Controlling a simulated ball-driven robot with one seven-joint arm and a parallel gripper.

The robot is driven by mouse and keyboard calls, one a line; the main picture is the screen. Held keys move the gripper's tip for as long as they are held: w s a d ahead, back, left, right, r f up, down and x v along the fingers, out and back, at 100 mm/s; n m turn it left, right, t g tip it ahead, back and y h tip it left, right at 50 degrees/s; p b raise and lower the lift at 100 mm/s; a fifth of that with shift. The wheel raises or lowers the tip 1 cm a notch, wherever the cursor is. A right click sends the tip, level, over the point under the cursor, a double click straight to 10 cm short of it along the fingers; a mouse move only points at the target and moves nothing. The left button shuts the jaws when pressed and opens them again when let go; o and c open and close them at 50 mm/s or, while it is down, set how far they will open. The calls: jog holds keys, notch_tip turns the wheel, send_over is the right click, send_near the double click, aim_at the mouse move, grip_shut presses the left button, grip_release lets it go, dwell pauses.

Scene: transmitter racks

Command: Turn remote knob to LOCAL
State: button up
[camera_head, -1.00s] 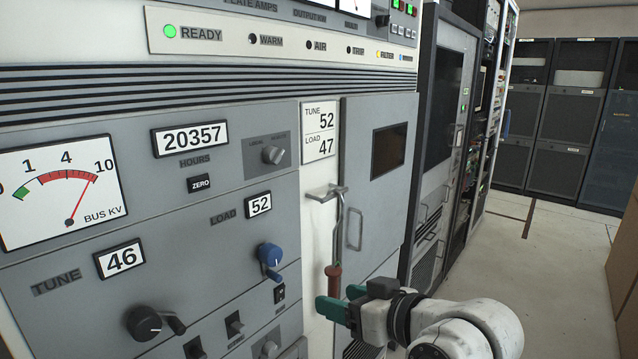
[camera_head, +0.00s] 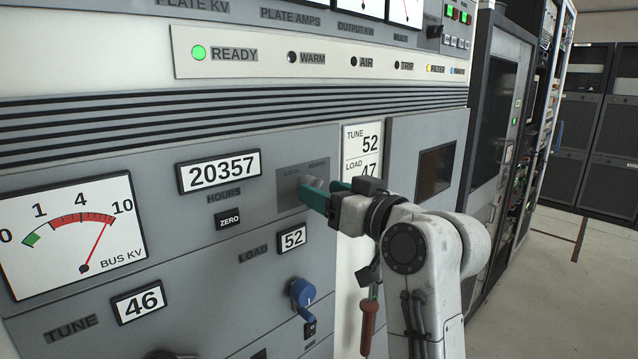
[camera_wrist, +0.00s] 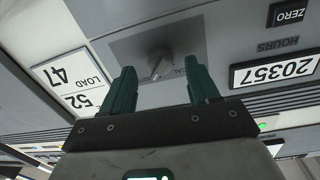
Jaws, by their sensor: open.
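The remote knob (camera_head: 313,183) is a small grey knob on a darker grey plate (camera_head: 287,196) marked LOCAL and REMOTE. My gripper (camera_head: 316,192) has green fingers and is right at the knob in the head view, partly covering it. In the wrist view, which is turned upside down, the knob (camera_wrist: 159,62) lies ahead of and between the two spread fingers of my gripper (camera_wrist: 162,84). The fingers are open and empty. I cannot tell whether either finger touches the knob. The knob's exact pointing direction is hard to read.
A blue LOAD knob (camera_head: 303,296) sticks out below. A red-handled hook (camera_head: 369,322) hangs beneath my arm. The ZERO button (camera_head: 228,218) and hours counter (camera_head: 218,172) are to the left. A cabinet door with a dark window (camera_head: 435,172) is to the right. Open floor lies farther right.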

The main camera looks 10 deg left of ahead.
jog(key=shift+x, duration=1.2)
jog(key=shift+c, duration=0.2)
jog(key=c, duration=1)
jog(key=shift+f, duration=0.1)
jog(key=shift+w+n+y+b, duration=0.1)
jog(key=shift+n+y+b, duration=0.4)
jog(key=shift+n+b, duration=7.65)
jog(key=n+p, duration=0.2)
jog(key=shift+n, duration=0.35)
